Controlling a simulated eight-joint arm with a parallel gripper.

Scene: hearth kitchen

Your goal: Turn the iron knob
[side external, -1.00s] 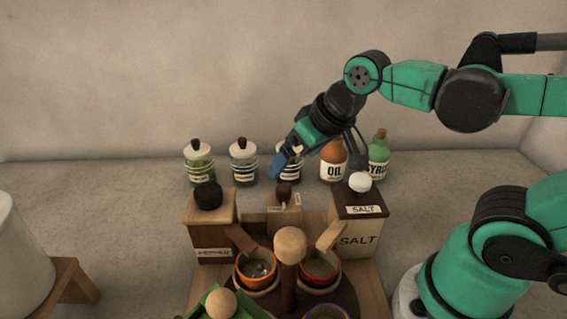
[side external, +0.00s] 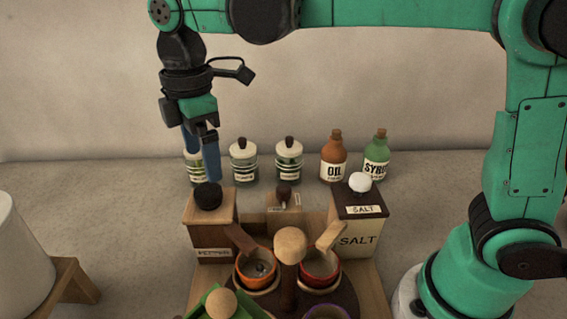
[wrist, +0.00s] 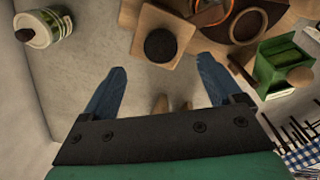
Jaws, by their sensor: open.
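The black, rounded iron knob (side external: 208,196) sits on top of the wooden pepper box (side external: 213,236) at the left of the group. In the wrist view the knob (wrist: 160,45) is a dark disc on the square wooden lid (wrist: 178,22). My gripper (side external: 203,172) points down just above the knob, and its blue fingers are apart and empty. In the wrist view my gripper (wrist: 163,76) has its fingers spread, with the knob ahead of and between their tips. I see no contact between fingers and knob.
A salt box (side external: 357,232) with a white knob stands to the right. Glass jars (side external: 243,163), an oil bottle (side external: 333,158) and a syrup bottle (side external: 376,158) line the back. Orange (side external: 257,270) and red bowls (side external: 320,268) and a wooden post (side external: 290,245) stand in front.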

